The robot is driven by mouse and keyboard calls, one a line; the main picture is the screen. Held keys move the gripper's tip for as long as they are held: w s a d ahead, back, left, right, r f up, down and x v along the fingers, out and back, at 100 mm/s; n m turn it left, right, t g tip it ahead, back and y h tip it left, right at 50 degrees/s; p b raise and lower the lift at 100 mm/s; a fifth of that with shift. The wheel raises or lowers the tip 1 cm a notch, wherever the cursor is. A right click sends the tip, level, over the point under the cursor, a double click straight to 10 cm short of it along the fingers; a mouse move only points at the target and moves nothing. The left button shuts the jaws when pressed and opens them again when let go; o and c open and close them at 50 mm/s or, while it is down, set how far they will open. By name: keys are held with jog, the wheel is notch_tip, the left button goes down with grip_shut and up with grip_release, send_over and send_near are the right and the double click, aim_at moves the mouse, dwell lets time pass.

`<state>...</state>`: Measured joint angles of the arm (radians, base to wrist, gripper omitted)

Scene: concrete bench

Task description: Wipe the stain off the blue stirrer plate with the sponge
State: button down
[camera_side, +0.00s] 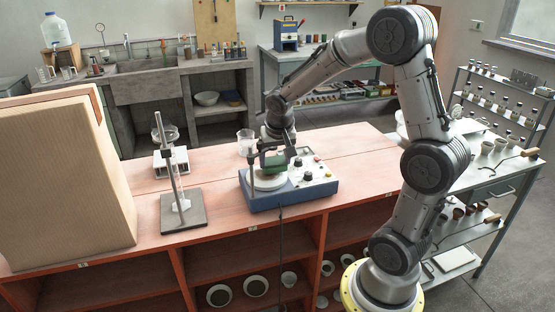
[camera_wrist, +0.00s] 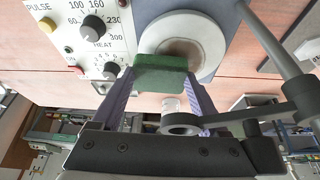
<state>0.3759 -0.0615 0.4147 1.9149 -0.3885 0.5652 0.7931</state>
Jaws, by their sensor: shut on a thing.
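The blue stirrer plate (camera_side: 293,195) stands on the reddish bench, with knobs on its pale panel and a round white top (camera_side: 268,184). In the wrist view the white top (camera_wrist: 216,48) carries a brownish stain (camera_wrist: 186,52) near its middle. My gripper (camera_side: 274,161) is over the round top. It is shut on the green sponge (camera_wrist: 160,76), which sits between its two fingers and overlaps the top's edge in the wrist view. The sponge also shows in the side view (camera_side: 273,168). Whether it touches the top I cannot tell.
A metal rod (camera_wrist: 268,38) and dark clamp (camera_wrist: 268,115) are close to my gripper in the wrist view. A glass beaker (camera_side: 245,138) shows just behind the stirrer. A stand with a grey base (camera_side: 183,217) is to the left, a large tan box (camera_side: 65,180) farther left. The bench's right part is clear.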

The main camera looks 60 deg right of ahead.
aim_at(256, 181)
jog(key=shift+n+y, duration=0.3)
jog(key=shift+n, duration=0.2)
jog(key=w+a, duration=0.2)
jog(key=a, duration=0.1)
jog(key=w+a, duration=0.1)
jog(key=a, duration=0.1)
jog(key=shift+w+a+f, duration=0.1)
jog(key=shift+a+f, duration=0.1)
jog(key=shift+a, duration=0.05)
jog(key=shift+w+r, duration=0.1)
jog(key=shift+r, duration=0.05)
jog(key=shift+t, duration=0.3)
jog(key=shift+s+d+r, duration=0.15)
jog(key=shift+s+d, duration=0.55)
jog(key=shift+d, duration=0.1)
jog(key=shift+s+d+r, duration=0.1)
jog(key=shift+s+d, duration=0.6)
jog(key=shift+d, duration=0.05)
jog(key=shift+s+d, duration=0.55)
jog(key=shift+d, duration=0.05)
jog(key=shift+s+d+f, duration=0.2)
jog(key=shift+s+d, duration=0.3)
jog(key=shift+s, duration=0.15)
jog(key=shift+r, duration=0.1)
jog(key=shift+r, duration=2.9)
